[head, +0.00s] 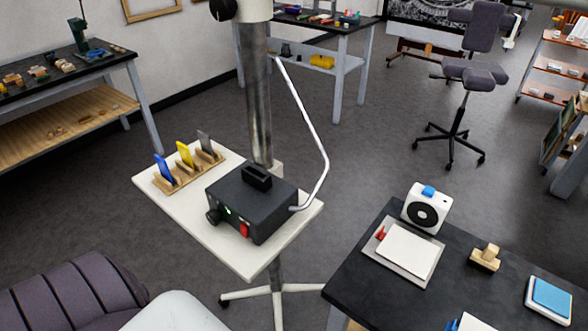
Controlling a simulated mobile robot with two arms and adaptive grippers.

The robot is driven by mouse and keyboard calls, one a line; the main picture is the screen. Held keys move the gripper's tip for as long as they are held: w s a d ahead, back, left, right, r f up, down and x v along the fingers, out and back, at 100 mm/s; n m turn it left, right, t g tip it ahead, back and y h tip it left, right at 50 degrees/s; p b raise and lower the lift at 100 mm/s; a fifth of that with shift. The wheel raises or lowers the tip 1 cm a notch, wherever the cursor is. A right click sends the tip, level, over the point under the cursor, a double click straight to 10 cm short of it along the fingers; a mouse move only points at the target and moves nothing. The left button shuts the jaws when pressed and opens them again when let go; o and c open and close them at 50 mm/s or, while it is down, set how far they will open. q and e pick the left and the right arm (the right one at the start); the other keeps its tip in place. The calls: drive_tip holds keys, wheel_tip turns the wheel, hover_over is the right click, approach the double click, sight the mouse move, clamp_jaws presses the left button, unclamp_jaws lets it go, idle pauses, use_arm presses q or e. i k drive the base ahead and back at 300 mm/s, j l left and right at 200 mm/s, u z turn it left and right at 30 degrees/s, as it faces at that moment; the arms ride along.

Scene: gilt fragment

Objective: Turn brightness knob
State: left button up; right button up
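A black box-shaped unit (252,203) sits on a small white stand table (225,254) in the middle of the head view. A round black knob (213,216) sticks out from the left end of its front face. A small green light (228,210) and a red switch (244,230) are to the right of the knob. I cannot read any mark on the knob or tell its angle. Nothing is touching the knob. Neither of my grippers is in view.
A metal column (258,100) rises behind the unit, and a pale bent tube (314,130) curves up from its right side. A wooden rack (188,170) with coloured cards stands left of it. A dark table (400,300) is at right, and a purple padded seat (70,298) at lower left.

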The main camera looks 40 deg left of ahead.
sight(214, 216)
drive_tip(key=k+j+z, duration=0.1)
drive_tip(key=j+z, duration=0.25)
drive_tip(key=j, duration=0.15)
drive_tip(key=k+j+z, duration=0.15)
drive_tip(key=j+z, duration=0.2)
drive_tip(key=j, duration=0.15)
drive_tip(key=k+j+z, duration=0.25)
drive_tip(key=j+z, duration=0.15)
drive_tip(key=k+j+z, duration=0.7)
drive_tip(key=i+j, duration=0.1)
